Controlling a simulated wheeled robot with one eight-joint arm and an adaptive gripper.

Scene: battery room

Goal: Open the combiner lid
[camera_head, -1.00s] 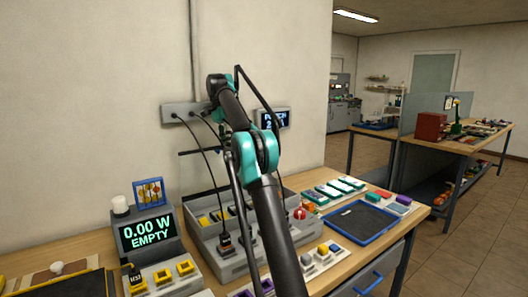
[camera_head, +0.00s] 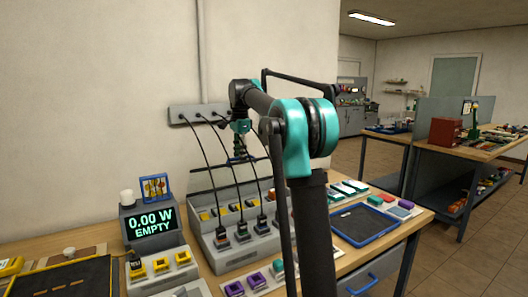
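The combiner appears to be the long grey box (camera_head: 238,252) on the bench against the wall, with black cables plugged in along its front. A thin dark bar (camera_head: 205,166) runs level above its back. It looks like the edge of a raised lid, but I cannot make out a panel below it. My gripper (camera_head: 240,157) points down at this bar, close to or touching it; which of these I cannot tell. Its fingers are small and dark against the bar and cables, so their opening is unclear. My arm hides the box's right end.
A display (camera_head: 151,224) reading "0.00 W EMPTY" stands left of the box. Cables hang from a wall socket strip (camera_head: 200,113) behind my gripper. Purple blocks (camera_head: 257,280) sit in front. A blue-rimmed tray (camera_head: 397,232) lies to the right. Open floor (camera_head: 420,270) lies beyond the bench.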

